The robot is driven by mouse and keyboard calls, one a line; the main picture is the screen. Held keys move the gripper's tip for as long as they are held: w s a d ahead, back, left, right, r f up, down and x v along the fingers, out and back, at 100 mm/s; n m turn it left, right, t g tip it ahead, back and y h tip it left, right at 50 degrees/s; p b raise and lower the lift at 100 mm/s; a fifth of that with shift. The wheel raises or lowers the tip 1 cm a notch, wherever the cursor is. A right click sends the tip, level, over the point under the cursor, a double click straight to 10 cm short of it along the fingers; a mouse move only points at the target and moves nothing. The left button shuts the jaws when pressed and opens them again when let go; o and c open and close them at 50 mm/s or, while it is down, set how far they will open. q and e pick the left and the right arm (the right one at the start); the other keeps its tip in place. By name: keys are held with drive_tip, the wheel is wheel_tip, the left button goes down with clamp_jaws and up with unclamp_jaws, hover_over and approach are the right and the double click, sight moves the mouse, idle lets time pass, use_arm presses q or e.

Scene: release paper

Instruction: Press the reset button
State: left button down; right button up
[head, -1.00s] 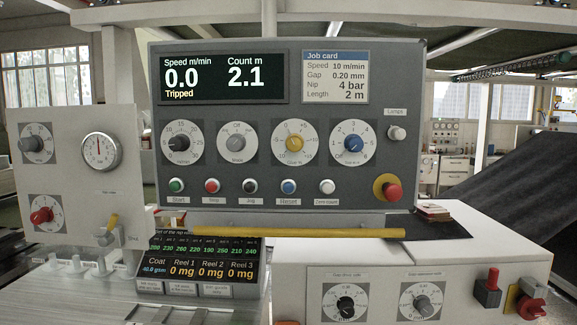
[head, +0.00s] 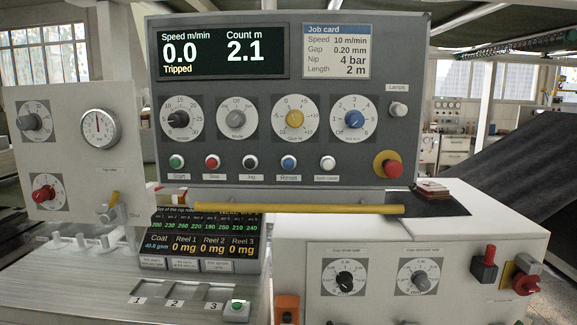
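The reset button is the blue button (head: 288,163) in the row on the grey control panel (head: 300,95), in the head view. Its small label below is blurred but appears to read Reset. The panel's display (head: 223,51) shows speed 0.0, count 2.1 and the word Tripped. A white button (head: 328,163) is to the right of the blue one and a black button (head: 250,162) to its left. Neither of my grippers is in view.
A yellow bar (head: 300,208) runs across in front, below the button row. A red emergency knob (head: 392,168) is at the panel's lower right. A white dial box (head: 75,150) stands at left, and a lower white cabinet (head: 440,255) at right.

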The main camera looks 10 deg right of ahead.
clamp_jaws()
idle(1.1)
